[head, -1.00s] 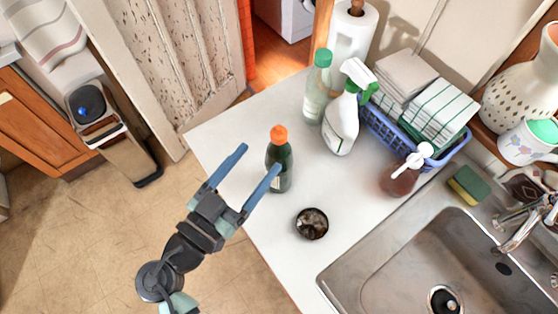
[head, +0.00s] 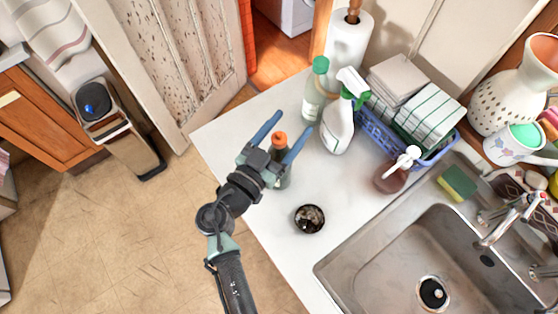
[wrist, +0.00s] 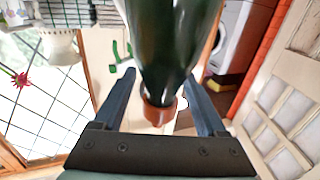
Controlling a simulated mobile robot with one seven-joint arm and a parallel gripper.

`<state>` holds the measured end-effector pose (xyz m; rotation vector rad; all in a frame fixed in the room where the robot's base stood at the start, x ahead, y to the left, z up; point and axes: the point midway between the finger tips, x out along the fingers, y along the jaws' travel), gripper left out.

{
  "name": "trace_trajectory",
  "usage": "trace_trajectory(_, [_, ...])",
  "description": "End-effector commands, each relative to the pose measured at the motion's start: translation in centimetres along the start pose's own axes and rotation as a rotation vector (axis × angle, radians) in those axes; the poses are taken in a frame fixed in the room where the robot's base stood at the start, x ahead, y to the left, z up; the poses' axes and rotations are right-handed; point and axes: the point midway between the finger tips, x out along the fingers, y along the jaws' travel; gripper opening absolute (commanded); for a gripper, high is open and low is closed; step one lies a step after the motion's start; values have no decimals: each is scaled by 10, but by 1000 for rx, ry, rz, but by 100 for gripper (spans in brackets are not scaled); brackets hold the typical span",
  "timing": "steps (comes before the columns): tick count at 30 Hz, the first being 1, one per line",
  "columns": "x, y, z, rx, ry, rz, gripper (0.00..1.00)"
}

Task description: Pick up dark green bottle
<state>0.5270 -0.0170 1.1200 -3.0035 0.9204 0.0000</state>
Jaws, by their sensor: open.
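The dark green bottle with an orange cap (head: 280,138) stands upright near the left edge of the white counter. In the head view my gripper (head: 282,127) is open, with one blue finger on each side of the bottle's top; the gripper's palm hides part of the bottle's body. In the wrist view the dark green bottle (wrist: 165,45) appears upside down, its cap low in the picture between the two fingers of my gripper (wrist: 160,90). I cannot tell whether a finger touches it.
A clear bottle with a green cap (head: 316,90) and a white spray bottle (head: 338,125) stand close behind. A blue basket (head: 378,135), a soap pump (head: 392,178) and a small dark bowl (head: 309,219) are to the right. The sink (head: 400,255) is at the lower right.

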Motion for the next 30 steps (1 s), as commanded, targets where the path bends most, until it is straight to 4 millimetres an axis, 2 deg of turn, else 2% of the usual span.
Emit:
trace_trajectory(3, [0,0,0,0,0,0,74])
trace_trajectory(4, [0,0,0,0,0,0,71])
trace_trajectory(16, [-1,0,0,0,0,-1,0])
trace_trajectory(30, [0,-1,-4,2,4,0,0])
